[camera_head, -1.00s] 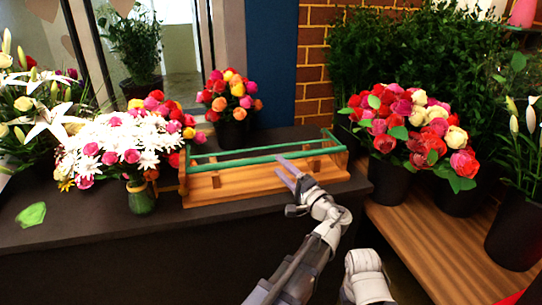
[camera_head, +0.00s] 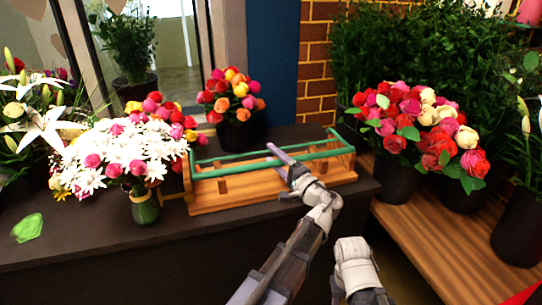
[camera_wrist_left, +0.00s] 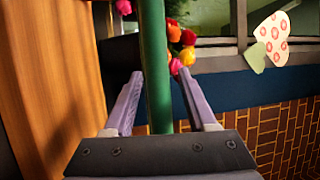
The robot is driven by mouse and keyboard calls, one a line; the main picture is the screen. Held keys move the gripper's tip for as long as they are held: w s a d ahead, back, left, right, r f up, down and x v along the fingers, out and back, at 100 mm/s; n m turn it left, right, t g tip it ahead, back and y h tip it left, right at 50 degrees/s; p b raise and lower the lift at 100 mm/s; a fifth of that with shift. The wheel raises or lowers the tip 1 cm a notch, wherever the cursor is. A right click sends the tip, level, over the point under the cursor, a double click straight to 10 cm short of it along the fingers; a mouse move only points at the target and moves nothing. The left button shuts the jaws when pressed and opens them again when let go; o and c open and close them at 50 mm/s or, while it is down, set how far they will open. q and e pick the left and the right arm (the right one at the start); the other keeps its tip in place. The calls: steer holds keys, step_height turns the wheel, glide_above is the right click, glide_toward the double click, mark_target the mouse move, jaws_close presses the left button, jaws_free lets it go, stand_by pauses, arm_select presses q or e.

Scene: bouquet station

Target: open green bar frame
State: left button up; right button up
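A wooden box (camera_head: 234,193) stands on the dark counter, with a green bar frame (camera_head: 230,169) across its top. The left end of the frame is partly hidden by flowers. My left gripper (camera_head: 276,159) is at the middle of the front green bar, coming from the front. In the left wrist view, the green bar (camera_wrist_left: 155,60) runs between the two purple fingers of the left gripper (camera_wrist_left: 160,77). The fingers are spread, with a gap showing beside the bar.
A green vase (camera_head: 145,208) with white and pink flowers stands close to the box's left end. A dark pot with roses (camera_head: 236,98) stands behind it. A green piece (camera_head: 27,228) lies on the counter (camera_head: 85,240) at the left. Rose pots (camera_head: 395,178) stand at the right.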

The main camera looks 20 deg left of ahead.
arm_select(q)
jaws_close()
stand_by(1.3)
